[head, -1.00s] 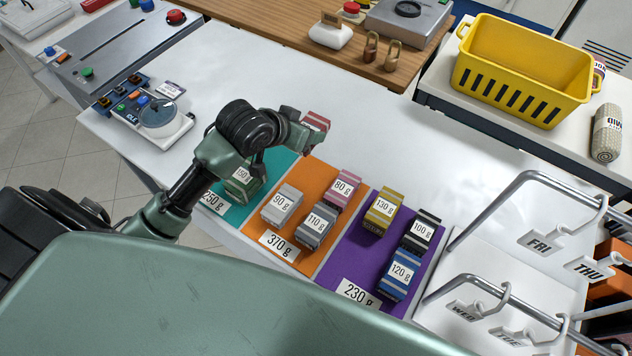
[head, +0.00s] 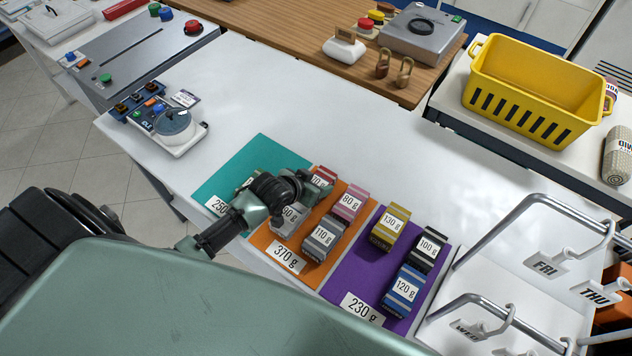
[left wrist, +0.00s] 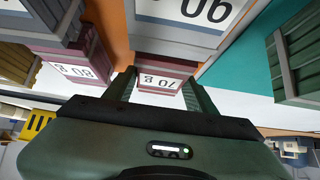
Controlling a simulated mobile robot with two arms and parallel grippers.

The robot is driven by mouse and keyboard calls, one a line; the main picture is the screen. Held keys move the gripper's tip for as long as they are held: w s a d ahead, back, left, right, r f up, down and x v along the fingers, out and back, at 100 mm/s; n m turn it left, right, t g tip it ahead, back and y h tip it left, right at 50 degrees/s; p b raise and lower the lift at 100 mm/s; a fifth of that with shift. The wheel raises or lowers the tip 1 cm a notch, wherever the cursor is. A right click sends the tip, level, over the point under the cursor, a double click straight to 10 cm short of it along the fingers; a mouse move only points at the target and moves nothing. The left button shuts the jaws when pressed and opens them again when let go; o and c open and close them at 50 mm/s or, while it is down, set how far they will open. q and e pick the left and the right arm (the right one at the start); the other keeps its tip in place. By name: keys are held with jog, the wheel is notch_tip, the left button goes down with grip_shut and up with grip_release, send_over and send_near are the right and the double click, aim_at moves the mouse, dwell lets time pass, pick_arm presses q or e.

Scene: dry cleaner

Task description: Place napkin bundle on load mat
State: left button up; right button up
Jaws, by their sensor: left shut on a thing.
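My left gripper (head: 310,179) is shut on a red napkin bundle (head: 324,175) labelled 70 g, over the back left part of the orange mat (head: 318,276). In the left wrist view the bundle (left wrist: 160,82) sits between both fingers. I cannot tell whether it touches the mat. The mat, labelled 370 g, bears a pink 80 g bundle (head: 350,201), a grey 110 g bundle (head: 323,238) and a light grey 90 g bundle (head: 285,228), partly hidden by my gripper. My right gripper is not in view.
The teal mat (head: 258,158) is at left, with a green bundle (left wrist: 298,60) seen in the left wrist view. The purple mat (head: 368,272) at right holds yellow, black and blue bundles. A metal rack (head: 500,232) stands further right. The white table behind the mats is clear.

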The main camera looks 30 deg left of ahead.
pick_arm(q)
jog(key=o, duration=1.4)
jog(key=shift+r, duration=0.15)
jog(key=shift+s+r, duration=0.15)
jog(key=shift+s, duration=0.15)
jog(key=v, duration=1.1)
jog(key=shift+a+r+b, duration=0.1)
jog(key=shift+r+b, duration=0.1)
jog(key=shift+b, duration=0.15)
